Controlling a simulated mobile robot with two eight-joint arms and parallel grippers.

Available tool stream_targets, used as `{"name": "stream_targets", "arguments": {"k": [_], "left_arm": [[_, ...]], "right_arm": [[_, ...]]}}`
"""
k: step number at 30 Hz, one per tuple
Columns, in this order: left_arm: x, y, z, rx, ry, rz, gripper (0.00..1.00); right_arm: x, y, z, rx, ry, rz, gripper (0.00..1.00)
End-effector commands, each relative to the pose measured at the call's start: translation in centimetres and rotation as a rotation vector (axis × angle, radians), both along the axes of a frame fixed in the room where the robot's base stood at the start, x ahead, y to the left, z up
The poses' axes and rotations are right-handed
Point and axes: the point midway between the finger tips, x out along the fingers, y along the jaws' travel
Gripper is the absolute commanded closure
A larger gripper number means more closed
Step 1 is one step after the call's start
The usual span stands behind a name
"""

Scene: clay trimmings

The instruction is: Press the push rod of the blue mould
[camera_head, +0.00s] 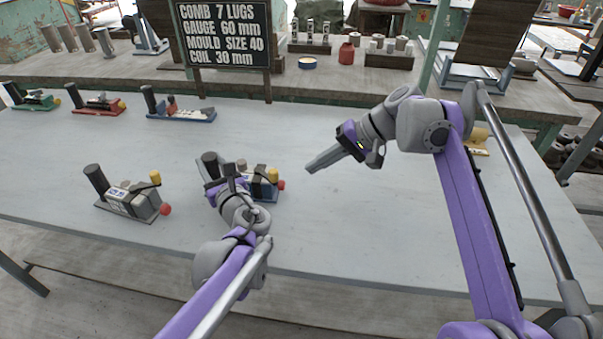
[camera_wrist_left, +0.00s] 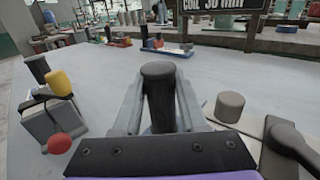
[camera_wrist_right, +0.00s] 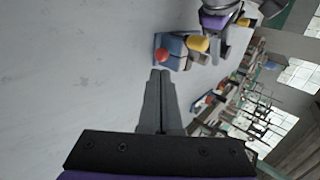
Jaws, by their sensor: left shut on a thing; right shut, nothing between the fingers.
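The blue mould (camera_head: 267,188) stands on the table at centre left, with a yellow knob and a red ball at its right end; it also shows in the right wrist view (camera_wrist_right: 172,46). My left gripper (camera_head: 211,163) is shut on its dark upright post (camera_wrist_left: 158,95) and covers much of its left part. A grey cylinder (camera_wrist_left: 230,107) and a dark lever (camera_wrist_left: 288,145) show beside that gripper. My right gripper (camera_head: 312,168) is shut and empty above the table, right of the blue mould and apart from it. I cannot tell which part is the push rod.
A grey mould (camera_head: 128,199) with a dark post, yellow knob and red ball stands left of my left gripper. Green (camera_head: 34,103), red (camera_head: 97,106) and blue-based (camera_head: 182,115) pieces line the back. A black sign (camera_head: 225,35) stands behind.

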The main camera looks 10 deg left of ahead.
Motion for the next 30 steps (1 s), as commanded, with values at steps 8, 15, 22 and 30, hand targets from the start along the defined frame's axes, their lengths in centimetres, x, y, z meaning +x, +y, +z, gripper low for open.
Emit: {"name": "stream_targets", "arguments": {"k": [8, 15, 22, 30], "left_arm": [[0.0, 0.1, 0.0, 0.001, 0.001, 0.002, 1.0], [0.0, 0.1, 0.0, 0.002, 0.0, 0.003, 1.0], [0.0, 0.1, 0.0, 0.002, 0.0, 0.003, 0.44], [0.0, 0.1, 0.0, 0.001, 0.0, 0.003, 0.24]], "right_arm": [[0.0, -2.2, 2.0, -0.001, 0.0, -0.001, 1.0], [0.0, -2.3, 2.0, -0.001, -0.001, -0.001, 1.0], [0.0, -2.3, 2.0, -0.001, -0.001, -0.001, 1.0], [0.0, -2.2, 2.0, -0.001, -0.001, -0.001, 1.0]]}}
